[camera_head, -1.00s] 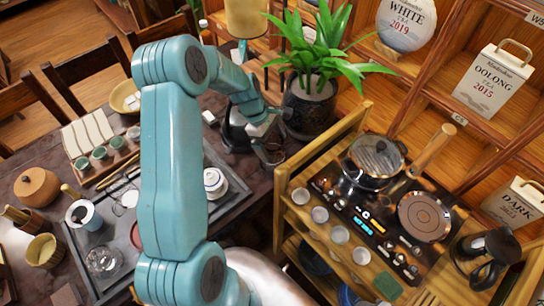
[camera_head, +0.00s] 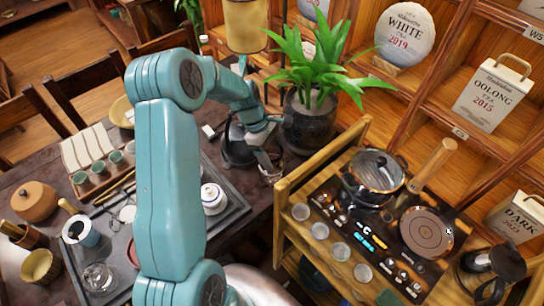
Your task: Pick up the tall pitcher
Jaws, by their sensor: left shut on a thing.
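My left arm comes in from the lower left and crosses the table. Its gripper (camera_head: 267,164) is at the table's right end, shut on a small clear glass vessel (camera_head: 271,176), which looks like the tall pitcher. The gripper and arm hide much of the vessel, and I cannot tell whether its base touches the table. A dark kettle (camera_head: 236,153) stands just left of the gripper, partly behind the arm. My right gripper is not in view.
A potted plant (camera_head: 309,122) stands just behind the gripper. A wooden cart (camera_head: 283,212) with a pan (camera_head: 374,176) and cups is to the right. A tea tray (camera_head: 236,205) with a white lidded cup (camera_head: 213,198) lies to the left. Shelves fill the back right.

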